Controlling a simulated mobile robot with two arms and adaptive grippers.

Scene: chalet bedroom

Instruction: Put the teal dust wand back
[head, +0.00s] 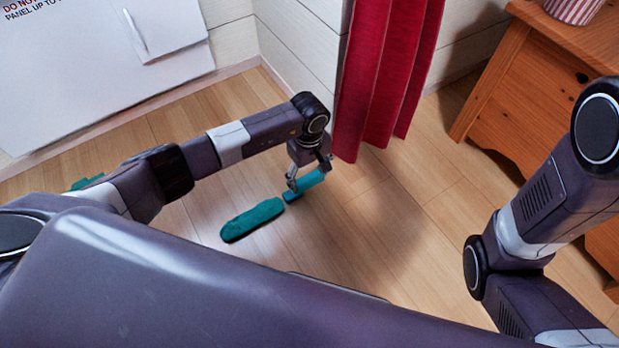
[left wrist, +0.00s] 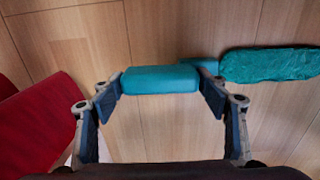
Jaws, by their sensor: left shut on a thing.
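The teal dust wand has a dark fluffy head (head: 252,220) and a smooth lighter handle (head: 296,193). It lies roughly level, at or just above the wooden floor; I cannot tell whether it touches. My left gripper (head: 308,178) is shut on the handle. In the left wrist view, the handle (left wrist: 160,79) is between the two fingers of the left gripper (left wrist: 160,88), and the fluffy head (left wrist: 270,65) extends to the right. My right arm shows at the right of the head view, but its gripper is out of view.
Another teal thing (head: 88,181) shows partly behind my left arm. A red curtain (head: 385,70) hangs close beyond the left gripper. A wooden cabinet (head: 540,85) stands at the right, a white panel (head: 90,70) at the upper left. The floor (head: 390,215) right of the wand is clear.

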